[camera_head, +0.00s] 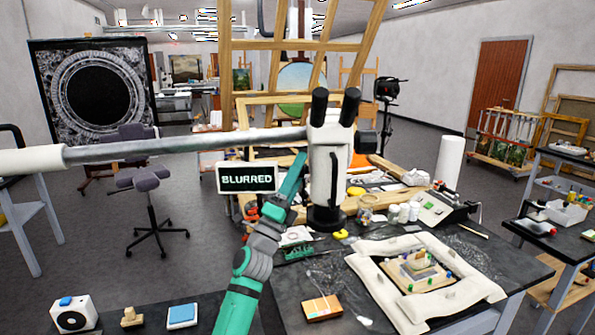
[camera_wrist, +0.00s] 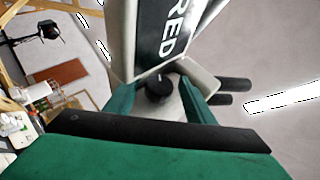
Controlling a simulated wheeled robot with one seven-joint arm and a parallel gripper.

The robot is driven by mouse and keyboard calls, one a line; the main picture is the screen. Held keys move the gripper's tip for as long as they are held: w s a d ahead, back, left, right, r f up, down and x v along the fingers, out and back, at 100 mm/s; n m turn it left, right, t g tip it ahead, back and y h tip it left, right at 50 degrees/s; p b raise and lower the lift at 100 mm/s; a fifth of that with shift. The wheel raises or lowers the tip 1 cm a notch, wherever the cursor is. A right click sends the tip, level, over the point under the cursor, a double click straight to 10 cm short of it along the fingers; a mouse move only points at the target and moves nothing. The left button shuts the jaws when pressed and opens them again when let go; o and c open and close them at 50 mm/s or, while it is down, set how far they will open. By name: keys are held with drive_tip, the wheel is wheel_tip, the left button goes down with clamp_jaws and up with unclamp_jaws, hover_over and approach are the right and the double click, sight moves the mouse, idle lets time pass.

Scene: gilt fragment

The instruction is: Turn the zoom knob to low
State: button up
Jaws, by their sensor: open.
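The microscope (camera_head: 330,165) is white with two black eyepieces and stands on a black base on the table. A small "BLURRED" sign (camera_head: 247,178) shows to its left; part of it also shows in the wrist view (camera_wrist: 165,30). A round black knob (camera_wrist: 158,90) on the white body shows in the wrist view. My gripper (camera_head: 300,160) is at the microscope's left side. In the wrist view my gripper (camera_wrist: 160,78) is open, with a green finger on each side of the knob. I cannot tell whether the fingers touch it. The knob is hidden in the head view.
A long pale boom (camera_head: 185,146) runs left from the microscope, above my arm. The dark table (camera_head: 335,275) holds a white padded frame (camera_head: 382,285), jars and tools. A wooden easel frame (camera_head: 300,46) stands behind. Open floor lies to the left.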

drive_tip(key=shift+a, duration=0.1)
drive_tip(key=c, duration=1.1)
drive_tip(key=shift+o, duration=0.2)
drive_tip(key=shift+a+r+n+y, duration=0.1)
drive_tip(key=shift+n+y, duration=0.5)
drive_tip(key=shift+y, duration=0.2)
drive_tip(key=shift+n+g+y, duration=0.3)
drive_tip(key=shift+n+y, duration=0.9)
drive_tip(key=shift+n+g+y, duration=1.3)
drive_tip(key=shift+n+y, duration=0.2)
drive_tip(key=shift+w+g, duration=0.1)
drive_tip(key=shift+g, duration=0.2)
drive_tip(key=o, duration=1.1)
drive_tip(key=shift+c, duration=0.2)
